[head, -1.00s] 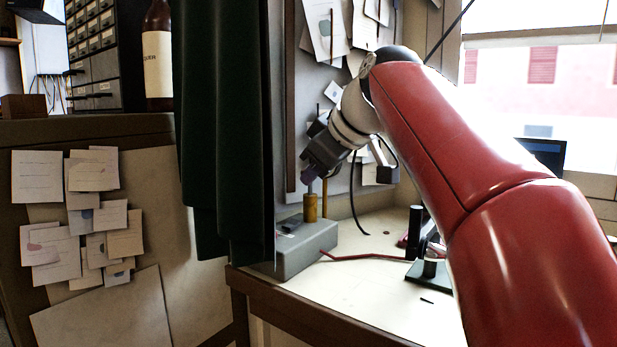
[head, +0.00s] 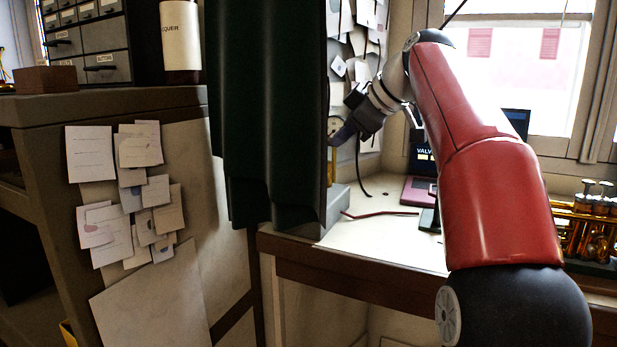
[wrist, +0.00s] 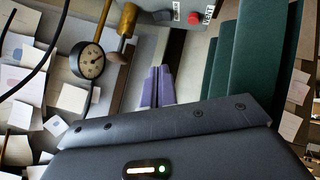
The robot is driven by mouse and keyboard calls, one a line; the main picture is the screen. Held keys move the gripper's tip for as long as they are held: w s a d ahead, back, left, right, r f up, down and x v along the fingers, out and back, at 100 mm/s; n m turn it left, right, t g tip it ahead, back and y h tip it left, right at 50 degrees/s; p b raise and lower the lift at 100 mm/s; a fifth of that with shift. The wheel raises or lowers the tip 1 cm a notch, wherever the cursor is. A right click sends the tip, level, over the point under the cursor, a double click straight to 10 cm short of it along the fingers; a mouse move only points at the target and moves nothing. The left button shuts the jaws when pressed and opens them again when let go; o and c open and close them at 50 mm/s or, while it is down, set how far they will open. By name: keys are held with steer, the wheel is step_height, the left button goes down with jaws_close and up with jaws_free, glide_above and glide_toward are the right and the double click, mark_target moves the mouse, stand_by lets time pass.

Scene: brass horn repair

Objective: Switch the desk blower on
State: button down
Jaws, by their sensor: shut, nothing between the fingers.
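A grey box (head: 335,207) stands at the left end of the white desk, mostly hidden by the dark green curtain; I cannot tell whether it is the desk blower. A brass post (head: 331,162) rises by it. My gripper (head: 343,135) is above the box beside the curtain edge. In the wrist view my purple fingers (wrist: 157,88) are together and empty. Beyond them, at the top edge, is a grey panel with a red button (wrist: 194,17) and a small label. A round gauge (wrist: 88,61) and a brass-coloured handle (wrist: 127,19) are left of it.
The green curtain (head: 265,120) hangs close left of my gripper and also shows in the wrist view (wrist: 238,65). A red rod or tube (head: 380,214) lies on the desk (head: 400,240). A laptop, a phone-like item and brass valves (head: 595,225) are farther right.

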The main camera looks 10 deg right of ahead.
steer(key=shift+d, duration=0.1)
steer(key=shift+w+f, duration=0.1)
steer(key=x, duration=1)
steer(key=shift+w+b, duration=0.1)
steer(key=shift+b, duration=0.2)
steer(key=shift+w+d+f, duration=0.15)
steer(key=shift+f, duration=0.45)
steer(key=shift+w+d+f, duration=0.2)
steer(key=shift+f, duration=0.45)
steer(key=shift+w+d+f+b, duration=0.2)
steer(key=shift+f+b, duration=0.1)
steer(key=shift+f, duration=0.25)
